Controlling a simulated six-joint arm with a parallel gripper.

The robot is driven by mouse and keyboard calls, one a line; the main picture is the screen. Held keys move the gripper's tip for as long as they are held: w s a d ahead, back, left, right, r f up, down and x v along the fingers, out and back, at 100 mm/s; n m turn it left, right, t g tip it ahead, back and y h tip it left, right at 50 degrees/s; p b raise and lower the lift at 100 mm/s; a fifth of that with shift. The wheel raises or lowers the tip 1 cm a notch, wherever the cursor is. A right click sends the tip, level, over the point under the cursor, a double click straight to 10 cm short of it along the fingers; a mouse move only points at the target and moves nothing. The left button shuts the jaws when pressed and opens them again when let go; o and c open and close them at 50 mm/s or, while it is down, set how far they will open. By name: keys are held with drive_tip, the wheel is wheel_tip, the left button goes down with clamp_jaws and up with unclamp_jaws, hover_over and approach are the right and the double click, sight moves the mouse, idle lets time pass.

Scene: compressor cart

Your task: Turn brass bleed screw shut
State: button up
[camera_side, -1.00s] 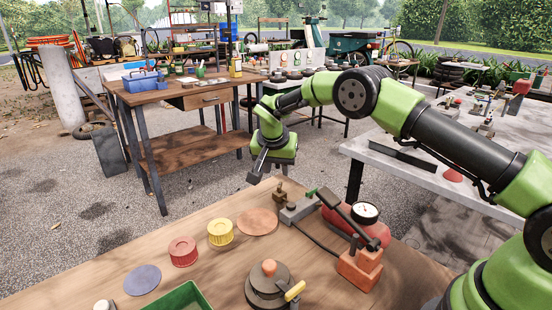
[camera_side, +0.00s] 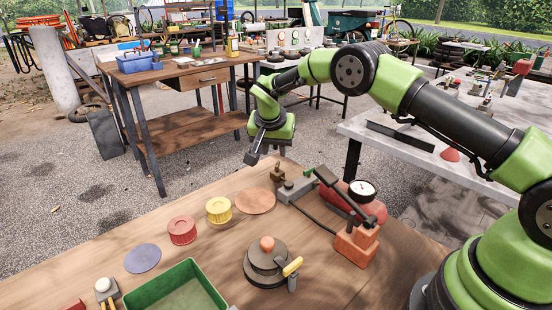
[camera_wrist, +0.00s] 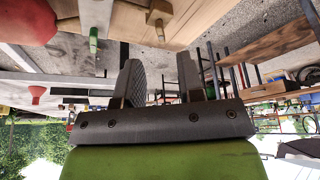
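The brass bleed screw (camera_side: 277,173) is a small brass piece at the bench's far edge, beside a grey metal block (camera_side: 296,189). In the wrist view it is likely the brass fitting (camera_wrist: 158,14) at the top, past the fingertips. My gripper (camera_side: 254,156) hangs just left of and apart from it in the side view. In the wrist view my gripper (camera_wrist: 161,76) has two grey fingers with a clear, empty gap between them. The side view does not show the gap clearly. The brass piece's lower part is hard to make out.
A green-tipped lever (camera_side: 312,171), a pressure gauge (camera_side: 362,191) and a red tank (camera_side: 371,213) stand right of the brass piece. A green tray (camera_side: 190,262) lies in front.

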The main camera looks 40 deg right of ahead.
sight(277, 165)
drive_tip(key=shift+x, duration=3.2)
drive_tip(key=shift+c, duration=0.4)
clamp_jaws()
